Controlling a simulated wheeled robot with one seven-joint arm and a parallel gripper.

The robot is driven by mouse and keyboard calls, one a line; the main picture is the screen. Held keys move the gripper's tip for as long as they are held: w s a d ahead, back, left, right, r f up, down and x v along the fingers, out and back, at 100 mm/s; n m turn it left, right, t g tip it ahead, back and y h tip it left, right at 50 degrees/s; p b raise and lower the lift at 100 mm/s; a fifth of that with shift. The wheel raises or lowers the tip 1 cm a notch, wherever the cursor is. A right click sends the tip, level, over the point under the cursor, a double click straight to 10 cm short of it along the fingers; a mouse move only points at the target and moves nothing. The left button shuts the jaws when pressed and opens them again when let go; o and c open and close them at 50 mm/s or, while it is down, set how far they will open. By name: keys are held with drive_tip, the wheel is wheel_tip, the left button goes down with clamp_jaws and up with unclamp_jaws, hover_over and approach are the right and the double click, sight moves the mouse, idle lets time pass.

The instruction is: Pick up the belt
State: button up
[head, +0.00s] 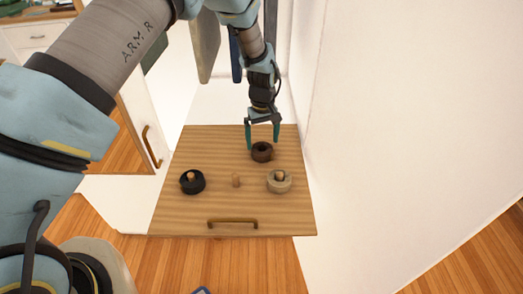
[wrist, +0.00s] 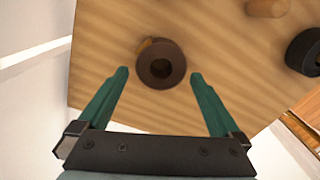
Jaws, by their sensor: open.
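A brown rolled belt (head: 261,152) is at the upper middle of a wooden panel (head: 205,220). In the wrist view, the brown roll (wrist: 161,86) shows its round centre hole, with a bit of tan peg (wrist: 148,43) at its far edge. A black roll (head: 192,182) is at the left of the panel and a beige roll (head: 279,187) at the right, each around a peg. My gripper (head: 263,143) is open, its green fingers on either side of the brown roll. In the wrist view, gaps show between the roll and both fingertips.
A bare wooden peg (head: 236,181) stands out between the black and beige rolls. A white wall (head: 400,120) rises close on the right. A cabinet door with a handle (head: 152,147) stands at the left.

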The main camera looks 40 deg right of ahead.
sight(262, 148)
drive_tip(key=shift+a+f+p, duration=0.1)
drive_tip(key=shift+f+p, duration=0.7)
drive_tip(key=shift+f, duration=1.35)
drive_tip(key=c, duration=1.2)
drive_tip(key=shift+r, duration=0.1)
drive_tip(key=shift+c, duration=0.2)
